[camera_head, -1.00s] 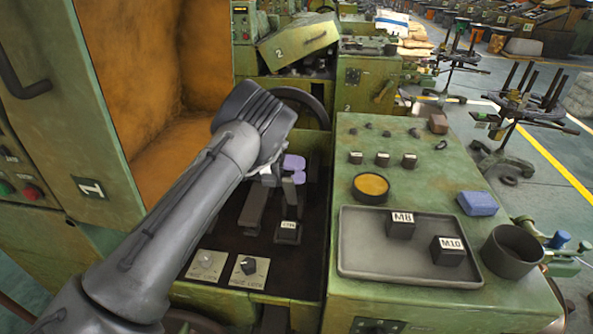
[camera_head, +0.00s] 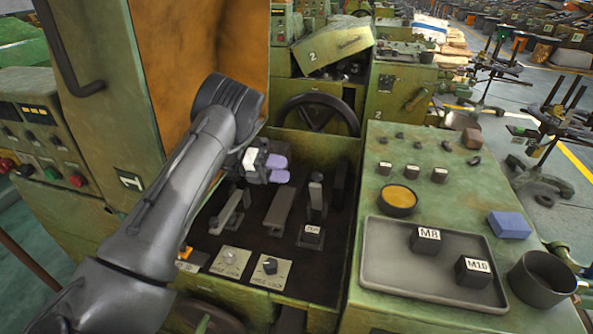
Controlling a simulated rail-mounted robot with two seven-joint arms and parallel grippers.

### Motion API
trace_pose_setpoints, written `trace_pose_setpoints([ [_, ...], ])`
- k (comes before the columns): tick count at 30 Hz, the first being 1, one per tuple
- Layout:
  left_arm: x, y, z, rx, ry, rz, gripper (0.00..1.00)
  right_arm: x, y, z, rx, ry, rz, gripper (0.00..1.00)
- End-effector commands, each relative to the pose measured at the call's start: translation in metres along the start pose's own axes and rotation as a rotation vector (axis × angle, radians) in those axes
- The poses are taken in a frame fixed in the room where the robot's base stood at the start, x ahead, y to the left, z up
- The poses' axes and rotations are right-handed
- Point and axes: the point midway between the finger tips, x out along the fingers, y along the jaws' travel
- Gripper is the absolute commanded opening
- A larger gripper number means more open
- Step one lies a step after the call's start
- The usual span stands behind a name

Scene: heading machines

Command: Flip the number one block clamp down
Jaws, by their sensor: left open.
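The number one machine carries a "1" plate (camera_head: 130,180) and has a dark open recess in its middle. Inside it a long grey lever piece (camera_head: 279,209) leans at a slant, with another slanted one (camera_head: 232,211) to its left. A dark upright lever (camera_head: 316,195) stands on the right above a small block with a white label (camera_head: 311,234), too small to read. I cannot tell which piece is the number one block clamp. My left gripper (camera_head: 278,169), with purple fingertips, is open and empty above the recess, beyond the slanted pieces. My right gripper is not in view.
A black handwheel (camera_head: 318,115) stands behind the recess. On the right, a green top holds a grey tray (camera_head: 385,270) with M8 and M10 blocks, a yellow-filled round dish (camera_head: 398,199), a blue block (camera_head: 509,225) and a dark cup (camera_head: 541,279). An orange-lined cabinet stands left.

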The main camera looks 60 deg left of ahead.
Motion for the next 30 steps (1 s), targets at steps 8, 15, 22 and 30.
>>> trace_pose_setpoints([
  [8,-0.016,0.0,0.0,0.0,0.001,0.0,0.55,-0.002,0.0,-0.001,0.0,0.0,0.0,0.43],
  [15,-0.017,0.0,0.0,0.0,0.001,0.0,0.55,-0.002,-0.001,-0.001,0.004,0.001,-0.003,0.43],
  [22,-0.02,-0.001,-0.003,-0.024,0.011,0.025,0.37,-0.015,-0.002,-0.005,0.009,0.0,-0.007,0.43],
  [30,-0.018,-0.015,-0.013,-0.096,0.211,0.282,0.11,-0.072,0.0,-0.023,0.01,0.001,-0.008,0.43],
])
